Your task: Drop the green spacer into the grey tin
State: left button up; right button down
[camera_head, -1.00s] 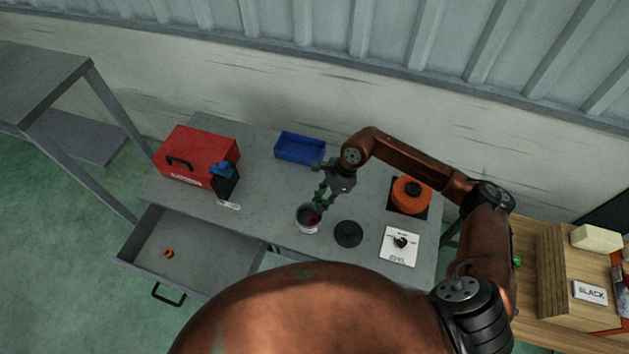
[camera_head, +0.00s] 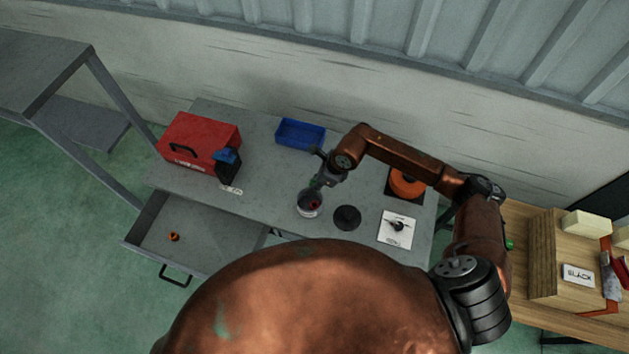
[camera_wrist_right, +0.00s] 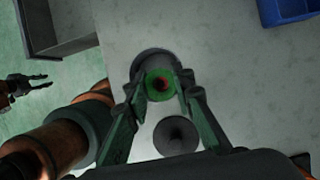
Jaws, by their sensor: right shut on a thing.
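The grey tin (camera_head: 309,209) stands open on the bench top, with something red inside it. My right gripper (camera_head: 317,184) is just above the tin's mouth. In the right wrist view, my right gripper (camera_wrist_right: 160,90) is shut on the green spacer (camera_wrist_right: 150,93), a square-looking piece with a hole. The spacer is over the tin (camera_wrist_right: 150,60), and red shows through its hole. The fingers hide part of the tin, and I cannot tell the spacer's exact height above the rim. My left gripper (camera_wrist_right: 28,83) shows at the left edge of that view, fingers apart and empty.
A dark disc (camera_head: 347,217) lies right of the tin, beside a white plate with a knob (camera_head: 397,229). A blue bin (camera_head: 300,133), a red toolbox (camera_head: 199,144) and an orange round object (camera_head: 406,184) stand farther back. An open drawer (camera_head: 200,241) holds a small orange ring (camera_head: 174,237).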

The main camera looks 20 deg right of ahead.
jog(key=shift+f, duration=0.95)
jog(key=c, duration=2.1)
grip_release()
jog(key=o, duration=0.5)
pick_arm(q)
jog(key=shift+w+a+f, duration=0.1)
jog(key=shift+w+f, duration=0.25)
jog(key=shift+w, duration=0.1)
jog(key=shift+s+a, duration=0.1)
jog(key=shift+a, duration=0.05)
pick_arm(e)
jog(key=shift+r, duration=0.1)
pick_arm(q)
jog(key=shift+d, duration=0.2)
pick_arm(e)
jog(key=v, duration=1.1)
jog(key=shift+s+d+r, duration=0.2)
jog(key=shift+r, duration=0.15)
